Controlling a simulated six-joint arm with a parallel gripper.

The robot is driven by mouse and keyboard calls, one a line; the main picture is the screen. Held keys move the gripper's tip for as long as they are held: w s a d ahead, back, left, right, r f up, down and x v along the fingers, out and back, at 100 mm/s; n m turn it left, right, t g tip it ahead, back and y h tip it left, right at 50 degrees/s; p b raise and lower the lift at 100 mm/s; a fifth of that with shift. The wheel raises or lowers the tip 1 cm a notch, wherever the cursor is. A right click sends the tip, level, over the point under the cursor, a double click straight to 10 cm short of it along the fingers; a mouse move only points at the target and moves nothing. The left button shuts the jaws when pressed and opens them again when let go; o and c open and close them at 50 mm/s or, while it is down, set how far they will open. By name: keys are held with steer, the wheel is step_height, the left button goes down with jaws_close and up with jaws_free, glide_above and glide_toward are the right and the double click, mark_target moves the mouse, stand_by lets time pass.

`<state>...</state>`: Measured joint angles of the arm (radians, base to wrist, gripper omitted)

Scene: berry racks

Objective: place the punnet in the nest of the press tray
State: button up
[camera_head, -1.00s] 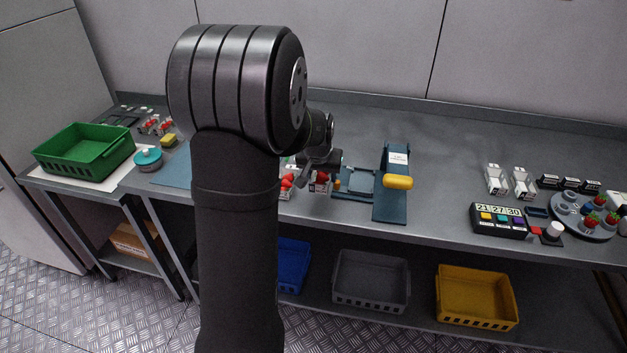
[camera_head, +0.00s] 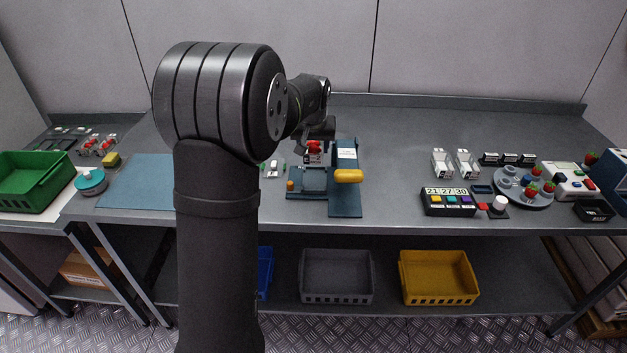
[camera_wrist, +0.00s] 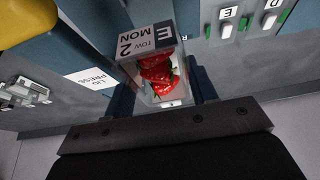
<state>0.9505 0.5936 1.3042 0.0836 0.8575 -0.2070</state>
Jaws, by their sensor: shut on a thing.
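The punnet (camera_head: 313,157) is a small clear box of red strawberries, held in my gripper (camera_head: 317,136) over the back edge of the press tray. In the wrist view the punnet (camera_wrist: 150,45) sits between the two dark fingers (camera_wrist: 162,98), its label reading "E row 2 MON". The blue press tray (camera_head: 313,180) lies on the bench, left of the blue lid press (camera_head: 344,203) with its yellow handle (camera_head: 348,176). The punnet appears raised above the tray; its underside and the gap are hidden. The tray's nest looks empty in the head view.
A small white item (camera_head: 272,168) lies left of the tray, partly beside my arm. White containers (camera_head: 453,163), a timer box (camera_head: 448,201) and a round carousel (camera_head: 523,189) stand to the right. A blue mat (camera_head: 140,182) and a green crate (camera_head: 36,181) are at left.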

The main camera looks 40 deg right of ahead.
mark_target(315, 152)
steer(key=shift+w+d, duration=0.3)
steer(key=shift+d, duration=0.2)
step_height(315, 152, down, 10)
steer(key=shift+w+d+r, duration=0.1)
steer(key=shift+d, duration=0.05)
steer(key=o, duration=1)
steer(key=shift+f, duration=0.25)
steer(key=shift+r, duration=0.1)
steer(key=shift+r, duration=0.35)
steer(key=v, duration=1.1)
steer(key=shift+r, duration=0.2)
